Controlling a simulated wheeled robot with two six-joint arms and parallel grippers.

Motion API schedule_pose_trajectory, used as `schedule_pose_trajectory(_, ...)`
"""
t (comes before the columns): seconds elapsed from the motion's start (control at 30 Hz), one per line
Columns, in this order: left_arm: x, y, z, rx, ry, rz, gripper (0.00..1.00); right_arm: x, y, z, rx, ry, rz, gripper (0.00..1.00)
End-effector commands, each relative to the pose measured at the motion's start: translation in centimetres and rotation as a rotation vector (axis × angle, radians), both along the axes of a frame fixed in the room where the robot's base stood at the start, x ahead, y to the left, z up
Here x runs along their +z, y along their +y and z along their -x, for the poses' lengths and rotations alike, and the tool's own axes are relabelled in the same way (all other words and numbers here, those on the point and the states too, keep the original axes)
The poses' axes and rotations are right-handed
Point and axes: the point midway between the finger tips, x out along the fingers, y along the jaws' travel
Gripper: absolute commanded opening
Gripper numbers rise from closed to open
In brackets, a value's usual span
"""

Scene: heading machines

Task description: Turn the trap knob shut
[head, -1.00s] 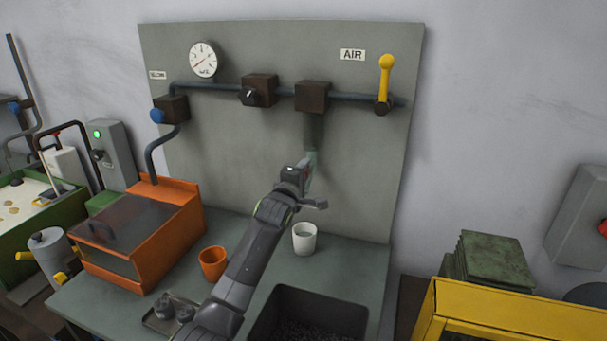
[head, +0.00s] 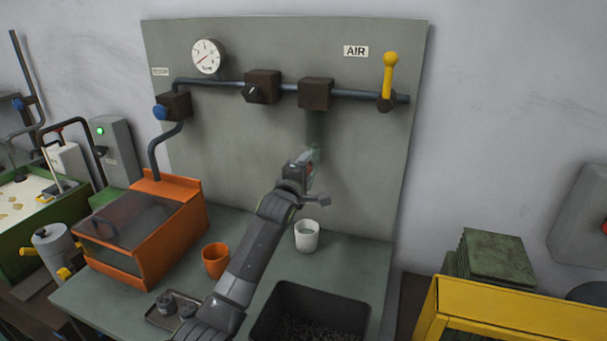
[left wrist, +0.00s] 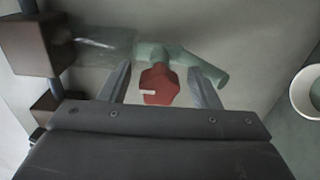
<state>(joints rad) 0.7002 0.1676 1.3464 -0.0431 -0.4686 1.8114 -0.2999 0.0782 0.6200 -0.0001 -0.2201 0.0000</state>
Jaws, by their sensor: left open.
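The trap knob is a red knob with a white mark (left wrist: 159,88), on the pale green pipe (left wrist: 178,58) of the clear trap bowl (left wrist: 103,45). In the left wrist view the mark lies across, left of the knob's middle. My left gripper (left wrist: 160,76) is open, with one finger on each side of the knob and a gap showing on both sides. In the head view my left gripper (head: 311,180) is at the trap, below the dark block (head: 315,94), and hides most of the knob. My right gripper is not in view.
A white cup (head: 307,236) stands on the bench below the trap, with an orange cup (head: 215,260) to its left. A black bin (head: 262,325) is in front. A yellow lever (head: 389,75) stands upright on the air pipe.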

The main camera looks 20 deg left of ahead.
Motion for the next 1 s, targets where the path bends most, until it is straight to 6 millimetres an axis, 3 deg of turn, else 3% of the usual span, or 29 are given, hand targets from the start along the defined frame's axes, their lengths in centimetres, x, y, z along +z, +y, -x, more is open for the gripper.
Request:
schedule_pose_trajectory(0.27, -0.2, 0.1, 1.8, 0.0, -0.001, 0.001, 0.57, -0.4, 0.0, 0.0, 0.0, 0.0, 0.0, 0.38)
schedule_pose_trajectory(1.0, -0.2, 0.5, 13.1, 0.0, 0.0, 0.001, 0.57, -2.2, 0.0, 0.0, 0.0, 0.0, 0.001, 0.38)
